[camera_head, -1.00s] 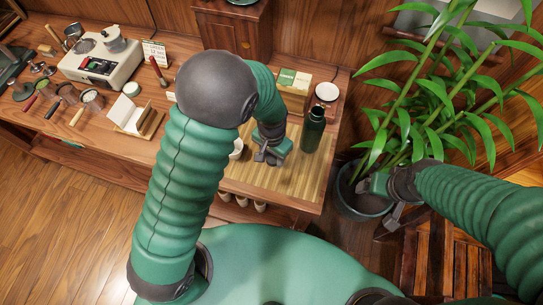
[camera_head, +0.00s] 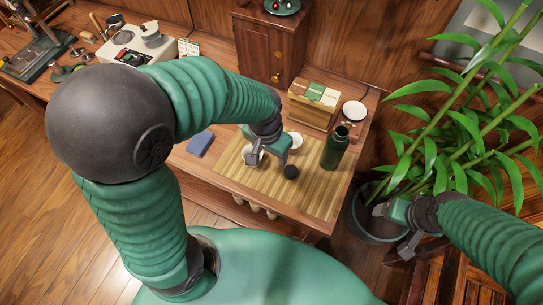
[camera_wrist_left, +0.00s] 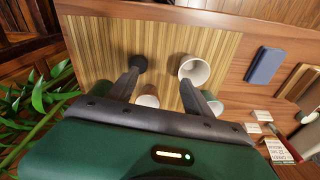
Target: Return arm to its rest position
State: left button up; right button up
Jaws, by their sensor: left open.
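My left gripper (camera_head: 267,162) is open over the bamboo mat (camera_head: 315,188). It also shows in the left wrist view (camera_wrist_left: 158,82), with its fingers spread and nothing held. A white cup (camera_head: 253,155) is by one finger in the head view, and a second white cup (camera_head: 295,141) is just behind the gripper. In the wrist view a white cup (camera_wrist_left: 195,69) lies just beyond the right fingertip, and a dark round piece (camera_wrist_left: 138,63) is by the left fingertip. My right gripper (camera_head: 393,228) is low at the right, over the plant pot's edge, its fingers apart and empty.
A wooden box (camera_head: 314,104), a white round dish (camera_head: 355,110) and a cabinet (camera_head: 270,45) are behind. A leafy plant (camera_head: 460,120) fills the right.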

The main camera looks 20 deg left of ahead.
pick_arm(q)
jog(key=s+a+n, duration=0.1)
jog(key=s+a, duration=0.1)
jog(key=s+a+n+t, duration=0.1)
jog(key=s, duration=0.1)
jog(key=shift+s+a, duration=0.2)
jog(key=shift+a, duration=0.2)
